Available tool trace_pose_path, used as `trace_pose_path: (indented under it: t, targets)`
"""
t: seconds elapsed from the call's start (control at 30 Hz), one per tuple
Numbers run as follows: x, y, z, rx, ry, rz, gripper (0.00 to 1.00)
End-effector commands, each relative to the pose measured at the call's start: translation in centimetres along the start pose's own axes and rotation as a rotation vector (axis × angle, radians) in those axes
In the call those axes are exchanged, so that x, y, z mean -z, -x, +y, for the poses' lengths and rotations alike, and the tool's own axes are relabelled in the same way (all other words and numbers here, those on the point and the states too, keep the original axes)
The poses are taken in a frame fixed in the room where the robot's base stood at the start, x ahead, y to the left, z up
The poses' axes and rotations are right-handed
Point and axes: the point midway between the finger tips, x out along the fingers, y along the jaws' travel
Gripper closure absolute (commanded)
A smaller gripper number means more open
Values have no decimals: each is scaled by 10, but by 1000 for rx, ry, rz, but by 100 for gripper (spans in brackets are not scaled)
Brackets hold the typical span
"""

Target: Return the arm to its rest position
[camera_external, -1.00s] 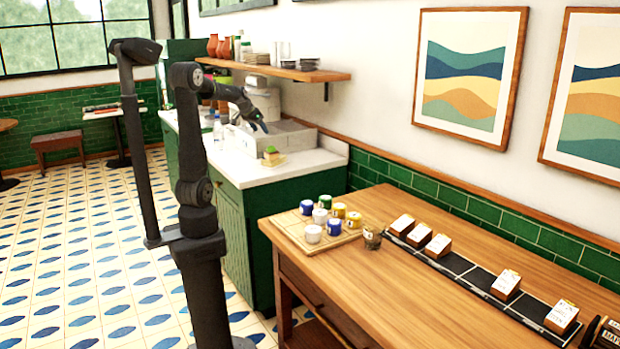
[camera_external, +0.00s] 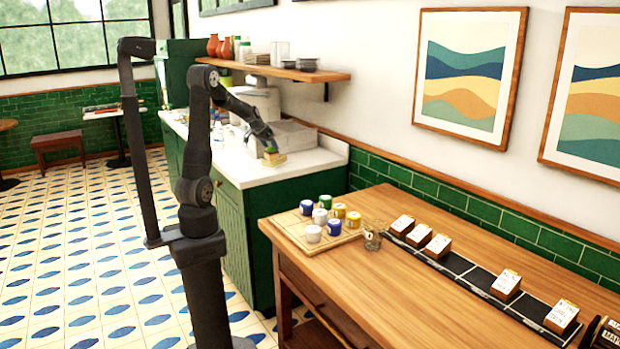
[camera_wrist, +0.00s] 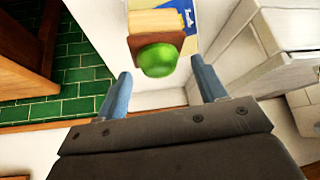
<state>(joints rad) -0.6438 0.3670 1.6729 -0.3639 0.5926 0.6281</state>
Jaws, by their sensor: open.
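My gripper (camera_external: 269,146) is at the end of my raised arm, over the white counter (camera_external: 300,168) in the external view. In the wrist view my gripper (camera_wrist: 162,88) has its two blue-grey fingers spread apart with nothing held between them. A small block with a green top (camera_external: 274,157) sits on the counter just below the fingertips. In the wrist view its round green top (camera_wrist: 157,60) shows beyond and between the fingers, with brown and pale yellow parts behind it. I cannot tell the exact gap to it.
A white box (camera_external: 290,137) stands behind my gripper, against the wall. A wooden shelf (camera_external: 300,73) with dishes hangs above. A wooden table (camera_external: 400,290) at the right holds a board of several cups (camera_external: 313,233), a glass (camera_external: 373,238) and a dark strip (camera_external: 470,274) with labelled blocks.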

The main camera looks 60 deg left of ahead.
Motion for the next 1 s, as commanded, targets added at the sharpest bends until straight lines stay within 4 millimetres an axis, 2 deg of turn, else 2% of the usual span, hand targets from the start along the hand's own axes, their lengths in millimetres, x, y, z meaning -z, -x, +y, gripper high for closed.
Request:
trace_pose_path:
  t: [0.03, 0.2, 0.43, 0.73, 0.9, 1.0]
  targets:
    - [-2, -8, 0, -1, 0, -3, 36]
    - [9, 10, 0, 0, 0, 2, 36]
    - [11, 15, 0, -1, 0, 0, 36]
    - [9, 12, 0, -1, 1, -1, 36]
    - [-2, 2, 0, 0, 1, -1, 36]
    - [1, 21, 0, 1, 0, 4, 36]
